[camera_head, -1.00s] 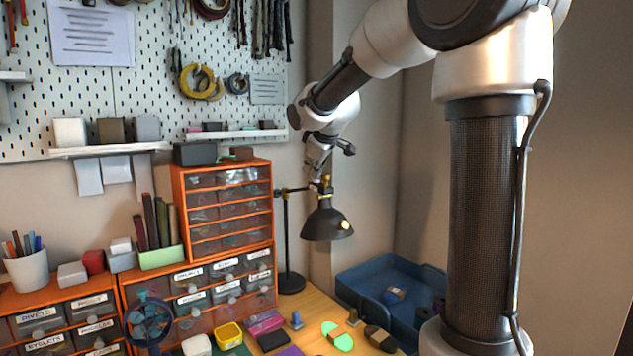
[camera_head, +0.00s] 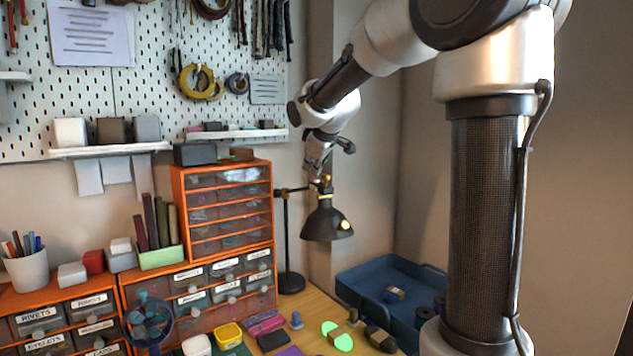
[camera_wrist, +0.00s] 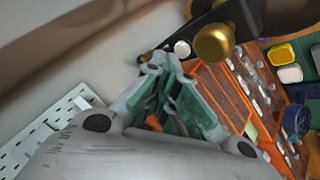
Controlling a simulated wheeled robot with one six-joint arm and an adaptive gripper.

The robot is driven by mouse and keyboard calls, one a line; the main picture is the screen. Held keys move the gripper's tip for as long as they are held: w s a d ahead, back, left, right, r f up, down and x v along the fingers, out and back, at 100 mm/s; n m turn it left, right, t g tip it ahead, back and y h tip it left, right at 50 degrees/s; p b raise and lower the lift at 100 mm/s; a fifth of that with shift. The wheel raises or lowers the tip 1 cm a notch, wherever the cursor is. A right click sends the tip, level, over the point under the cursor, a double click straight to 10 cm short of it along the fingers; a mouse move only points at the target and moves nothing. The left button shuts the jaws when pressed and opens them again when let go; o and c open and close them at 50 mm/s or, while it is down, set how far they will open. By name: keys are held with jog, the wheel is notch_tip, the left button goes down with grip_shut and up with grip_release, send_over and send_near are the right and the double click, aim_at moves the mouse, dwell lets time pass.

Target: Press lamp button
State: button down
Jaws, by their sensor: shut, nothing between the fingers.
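A black desk lamp (camera_head: 327,222) with a dome shade and brass fittings hangs from a thin black stand. A pale yellow round spot (camera_head: 345,225) shows on the shade's right side; I cannot tell whether it is the button. My gripper (camera_head: 320,180) is shut and empty, pointing down just above the lamp's top.
An orange drawer cabinet (camera_head: 222,167) stands left of the lamp, with a pegboard (camera_head: 150,88) behind. A blue tray (camera_head: 355,283) lies below right. Several small items crowd the wooden table (camera_head: 318,305). The wall right of the lamp is bare.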

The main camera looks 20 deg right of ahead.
jog(key=shift+r, duration=0.3)
jog(key=shift+r, duration=2.5)
jog(key=s+f+m+g, duration=0.1)
jog(key=s+f, duration=0.4)
jog(key=s, duration=0.7)
jog(key=s+f+m+g, duration=0.2)
jog(key=s+f+m, duration=0.2)
jog(key=s, duration=0.8)
jog(key=s+f+m+g+y, duration=0.1)
jog(key=s+f+m+g, duration=0.1)
jog(key=s+f, duration=0.5)
jog(key=s, duration=0.5)
jog(key=shift+s+a+f+m, duration=0.25)
jog(key=shift+a+f+m, duration=0.05)
jog(key=shift+a+f, duration=0.1)
